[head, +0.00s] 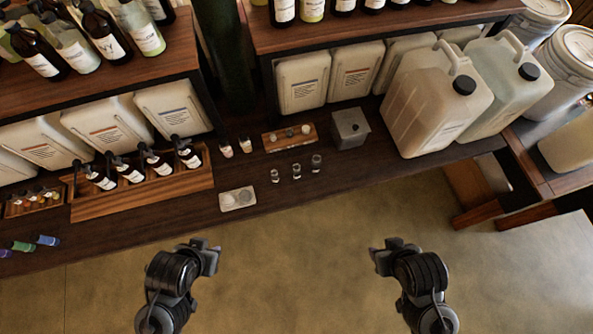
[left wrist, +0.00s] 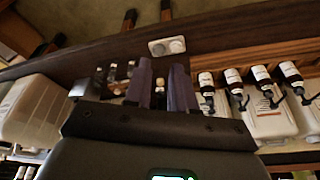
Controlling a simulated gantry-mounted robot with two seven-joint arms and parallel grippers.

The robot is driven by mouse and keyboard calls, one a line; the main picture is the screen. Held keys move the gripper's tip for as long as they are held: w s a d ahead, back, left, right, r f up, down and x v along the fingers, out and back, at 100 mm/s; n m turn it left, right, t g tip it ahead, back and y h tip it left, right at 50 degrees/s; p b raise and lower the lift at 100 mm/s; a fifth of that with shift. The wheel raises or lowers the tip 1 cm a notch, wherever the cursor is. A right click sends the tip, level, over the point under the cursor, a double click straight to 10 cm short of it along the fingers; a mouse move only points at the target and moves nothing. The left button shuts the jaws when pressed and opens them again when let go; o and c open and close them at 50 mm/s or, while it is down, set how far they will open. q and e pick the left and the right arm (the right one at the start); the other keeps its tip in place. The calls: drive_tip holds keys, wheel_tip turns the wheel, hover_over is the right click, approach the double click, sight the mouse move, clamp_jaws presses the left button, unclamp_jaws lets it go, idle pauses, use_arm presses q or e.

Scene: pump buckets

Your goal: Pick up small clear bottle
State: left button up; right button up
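Three small clear bottles stand in a loose row near the front edge of the dark wooden counter: a left one (head: 275,175), a middle one (head: 296,171) and a right one (head: 316,161). In the left wrist view small clear bottles (left wrist: 111,73) show just left of the fingers, partly hidden. My left gripper (head: 211,258) is in front of the counter, apart from the bottles. In the left wrist view its fingers (left wrist: 162,88) are apart with nothing held. My right gripper (head: 378,261) is also in front of the counter, away from everything; its finger opening is too small to make out.
A pale tray with round hollows (head: 238,199) lies left of the bottles. Behind them are a wooden block with small jars (head: 290,137) and a grey box (head: 350,128). A wooden crate of pump bottles (head: 142,190) is left; large jugs (head: 433,103) stand right. The counter front is mostly clear.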

use_arm(q)
drive_tip(key=o, duration=0.8)
